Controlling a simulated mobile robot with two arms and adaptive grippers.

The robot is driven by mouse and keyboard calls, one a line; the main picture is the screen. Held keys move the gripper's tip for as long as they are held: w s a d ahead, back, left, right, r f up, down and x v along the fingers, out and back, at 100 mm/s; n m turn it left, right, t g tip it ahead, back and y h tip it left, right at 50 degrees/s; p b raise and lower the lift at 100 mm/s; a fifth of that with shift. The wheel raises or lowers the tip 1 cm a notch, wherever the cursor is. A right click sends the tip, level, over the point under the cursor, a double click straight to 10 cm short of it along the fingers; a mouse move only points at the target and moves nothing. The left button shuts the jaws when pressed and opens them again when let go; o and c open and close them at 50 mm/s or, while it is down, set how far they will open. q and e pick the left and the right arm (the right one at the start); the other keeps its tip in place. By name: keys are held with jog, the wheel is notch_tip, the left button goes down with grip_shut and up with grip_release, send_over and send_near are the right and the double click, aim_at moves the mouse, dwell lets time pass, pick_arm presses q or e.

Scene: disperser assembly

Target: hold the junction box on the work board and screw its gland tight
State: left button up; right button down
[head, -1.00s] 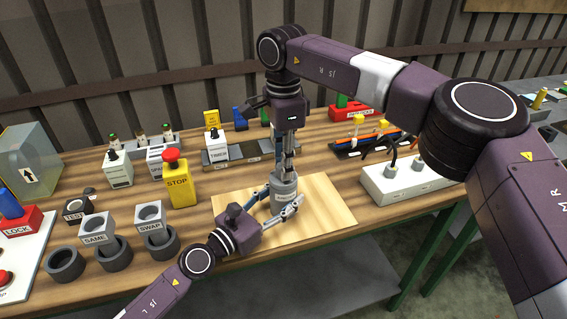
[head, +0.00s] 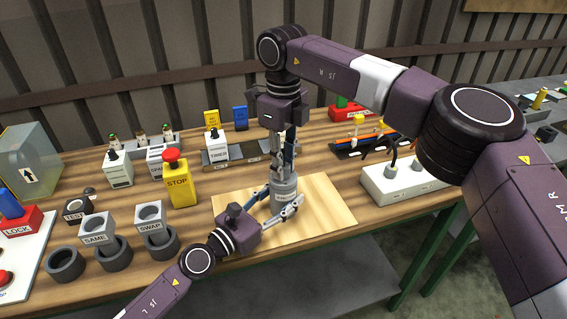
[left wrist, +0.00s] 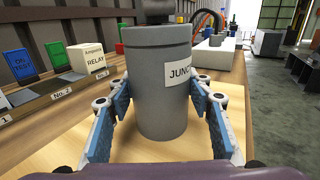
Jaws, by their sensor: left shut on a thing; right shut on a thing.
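The junction box (head: 284,187) is a grey cylinder with a white label, standing upright on the light wooden work board (head: 325,209). My left gripper (head: 284,210) is shut around its lower part. In the left wrist view the box (left wrist: 158,95) stands between the two blue-padded fingers (left wrist: 160,115). My right gripper (head: 284,155) points straight down from above and is shut at the top of the box. The gland is mostly hidden between its fingers; a dark piece shows on top of the box in the left wrist view (left wrist: 157,18).
A yellow STOP button block (head: 178,183) and grey SAME and SWAP holders (head: 96,230) stand left of the board. A white block with cables (head: 395,182) stands to the right. A rack with the TIMER block (head: 215,147) is behind. The board's right part is bare.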

jog(key=m, duration=0.4)
jog(key=shift+w+m, duration=0.1)
jog(key=shift+m, duration=0.2)
pick_arm(q)
jog(key=shift+d, duration=0.1)
pick_arm(e)
jog(key=shift+m, duration=1.9)
pick_arm(q)
jog(key=shift+s, duration=0.1)
pick_arm(e)
jog(key=c, duration=1.7)
grip_release()
jog(key=shift+o, duration=0.2)
notch_tip(320, 180, up, 12)
jog(key=shift+r, duration=0.1)
